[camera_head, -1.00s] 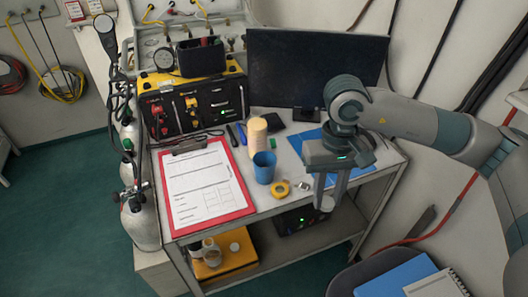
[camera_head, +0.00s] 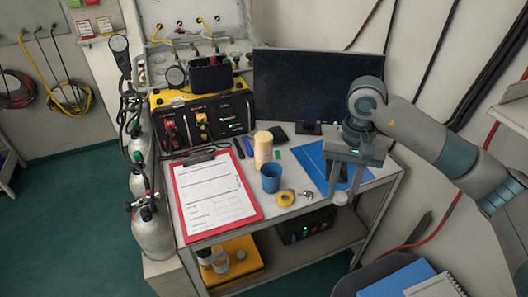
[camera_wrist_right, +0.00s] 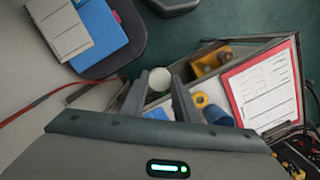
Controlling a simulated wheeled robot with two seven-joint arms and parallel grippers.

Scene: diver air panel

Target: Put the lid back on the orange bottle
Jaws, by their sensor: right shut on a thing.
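A tall pale-orange cylinder (camera_head: 263,148), which looks like the orange bottle, stands upright on the desk behind the blue cup (camera_head: 271,178). Its pale top is too small to make out in detail. My right gripper (camera_head: 343,192) is shut on a round white lid (camera_head: 340,198), held between the fingertips near the desk's front right edge. The wrist view shows the lid (camera_wrist_right: 160,80) as a white disc at the tips. The lid is apart from the bottle, to its right and nearer the front. My left gripper is not in view.
Yellow tape (camera_head: 285,198) and a small silver piece (camera_head: 307,195) lie between cup and gripper. A red clipboard (camera_head: 256,212) lies left, a blue sheet (camera_head: 313,163) right, a monitor (camera_head: 318,88) behind. Jars (camera_head: 220,262) stand on a yellow case (camera_head: 245,250) below.

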